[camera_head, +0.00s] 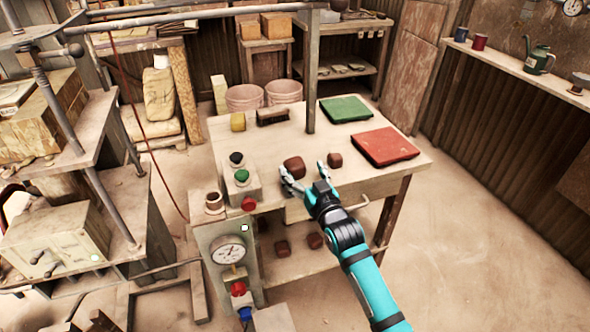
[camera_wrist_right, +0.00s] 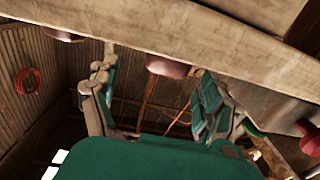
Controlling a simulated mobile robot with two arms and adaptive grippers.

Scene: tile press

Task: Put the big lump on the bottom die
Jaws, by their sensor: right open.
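The big lump (camera_head: 294,167) is a dark red-brown block on the wooden worktable. My right gripper (camera_head: 304,171) is open at the table's front side, with its fingers spread close to the big lump. In the right wrist view the big lump (camera_wrist_right: 168,68) shows between the open fingers (camera_wrist_right: 155,95), partly cut off by the table edge; I cannot tell whether they touch it. A smaller lump (camera_head: 335,160) lies to its right. The press frame (camera_head: 100,190) stands at the left; I cannot make out the bottom die. My left gripper is not in view.
A green mat (camera_head: 345,109) and a red mat (camera_head: 386,147) lie on the table's right. A gauge panel (camera_head: 228,252) stands in front. More lumps (camera_head: 282,248) sit on the lower shelf.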

